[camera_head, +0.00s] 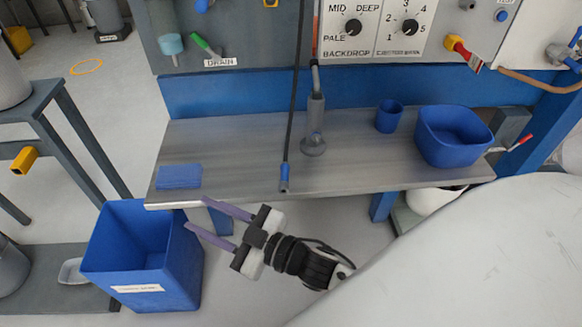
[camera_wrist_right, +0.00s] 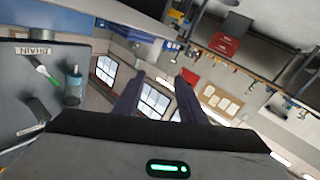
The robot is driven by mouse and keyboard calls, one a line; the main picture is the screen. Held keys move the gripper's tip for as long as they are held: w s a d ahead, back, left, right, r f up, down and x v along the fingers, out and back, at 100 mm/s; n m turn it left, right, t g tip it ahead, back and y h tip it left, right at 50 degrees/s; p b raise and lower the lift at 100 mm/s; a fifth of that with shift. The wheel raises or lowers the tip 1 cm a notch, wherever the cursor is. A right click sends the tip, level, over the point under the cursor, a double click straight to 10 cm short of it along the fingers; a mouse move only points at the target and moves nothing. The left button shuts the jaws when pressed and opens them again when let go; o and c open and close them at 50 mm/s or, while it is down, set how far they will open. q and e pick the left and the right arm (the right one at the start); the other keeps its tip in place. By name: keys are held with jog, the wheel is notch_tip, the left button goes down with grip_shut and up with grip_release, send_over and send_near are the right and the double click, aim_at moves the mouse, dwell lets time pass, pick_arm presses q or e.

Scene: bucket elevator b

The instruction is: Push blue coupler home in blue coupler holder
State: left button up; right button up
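A black hose hangs down over the steel bench, and a blue coupler (camera_head: 284,177) is at its lower end, by the bench's front edge. I cannot tell for sure which part is the blue coupler holder; a small blue fitting (camera_head: 502,15) shows on the grey panel at the upper right. My right gripper (camera_head: 196,213) is open and empty, its purple fingers pointing left near the bench's front left corner, apart from the coupler. In the right wrist view its fingers (camera_wrist_right: 160,77) stand apart with nothing between them. My left gripper is not in view.
The steel bench (camera_head: 235,150) carries a blue cloth or pad (camera_head: 180,177), a grey stand (camera_head: 315,115), a blue cup (camera_head: 389,116) and a blue tub (camera_head: 453,136). A blue bin (camera_head: 150,260) stands on the floor at left. The bench's middle is largely clear.

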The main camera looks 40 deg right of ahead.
jog(key=s+a+r+n+g+y, duration=0.3)
jog(key=a+r+n+g+y, duration=0.8)
jog(key=n, duration=0.6)
jog(key=n+g+h+b, duration=0.25)
jog(key=g+h, duration=0.25)
jog(key=h, duration=1.4)
send_over(284, 175)
notch_tip(284, 175, down, 7)
jog(key=shift+s+d+p, duration=0.1)
jog(key=shift+d+p, duration=0.05)
jog(key=shift+p, duration=0.2)
jog(key=shift+n, duration=0.25)
notch_tip(284, 175, down, 6)
jog(key=shift+r+p, duration=0.1)
jog(key=shift+p, duration=0.25)
grip_shut()
